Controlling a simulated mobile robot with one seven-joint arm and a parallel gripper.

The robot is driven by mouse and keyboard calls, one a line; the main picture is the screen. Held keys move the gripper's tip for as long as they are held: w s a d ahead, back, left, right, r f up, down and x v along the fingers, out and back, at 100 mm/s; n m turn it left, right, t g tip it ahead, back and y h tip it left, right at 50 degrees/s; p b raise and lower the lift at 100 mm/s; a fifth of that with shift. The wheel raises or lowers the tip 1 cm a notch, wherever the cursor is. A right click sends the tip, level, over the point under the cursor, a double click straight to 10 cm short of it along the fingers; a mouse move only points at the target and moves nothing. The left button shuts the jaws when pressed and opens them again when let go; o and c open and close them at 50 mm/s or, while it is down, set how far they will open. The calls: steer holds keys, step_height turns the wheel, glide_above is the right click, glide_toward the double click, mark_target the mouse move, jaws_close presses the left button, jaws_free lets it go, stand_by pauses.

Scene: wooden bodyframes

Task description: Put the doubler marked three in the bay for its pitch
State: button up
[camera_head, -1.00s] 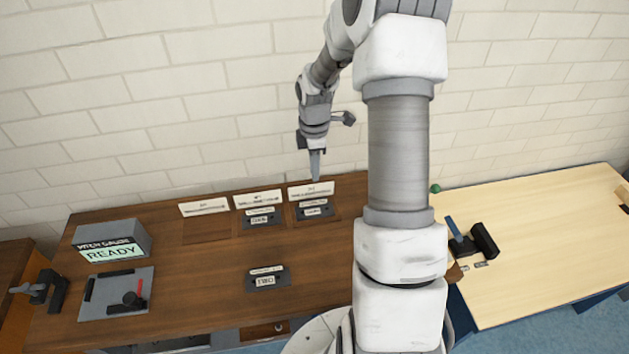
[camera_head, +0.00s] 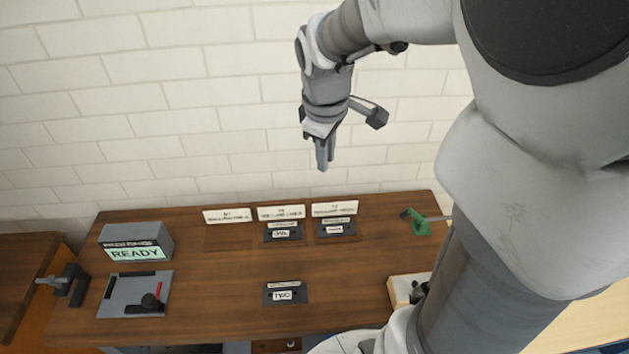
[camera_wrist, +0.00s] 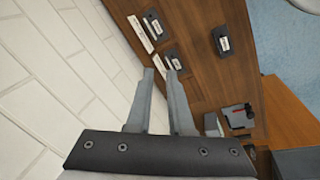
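A dark doubler (camera_head: 335,230) lies in the right bay and another (camera_head: 283,233) in the middle bay. Their labels are too small to read surely, so I cannot tell which is marked three. A third doubler (camera_head: 286,293), whose tag seems to read TWO, lies on the bench in front. The left bay (camera_head: 229,238) looks empty. White cards stand behind the bays, their print unreadable. My gripper (camera_head: 322,168) is in the air above and behind the right bay, apart from everything. In the wrist view its fingers (camera_wrist: 160,75) stand apart with nothing between them.
A gauge box (camera_head: 137,245) showing READY stands at the left. A grey plate (camera_head: 135,295) with a red-handled fixture lies before it. A green tool (camera_head: 418,222) is at the right edge. The brick wall is close behind the bench; the bench middle is mostly clear.

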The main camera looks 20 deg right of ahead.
steer(key=s+a+r+m+t, duration=0.1)
steer(key=s+a+r+m, duration=0.1)
steer(key=s, duration=0.3)
steer(key=s+a+r+m+t+y, duration=0.1)
steer(key=s+a+r+m, duration=0.1)
steer(key=s+m, duration=0.1)
steer(key=s+a+r+m+t, duration=0.1)
steer(key=s+a+r+m, duration=0.1)
steer(key=s, duration=0.4)
steer(key=shift+s+a+r+m, duration=0.15)
steer(key=shift+s+a+m, duration=0.15)
steer(key=shift+a+m, duration=0.1)
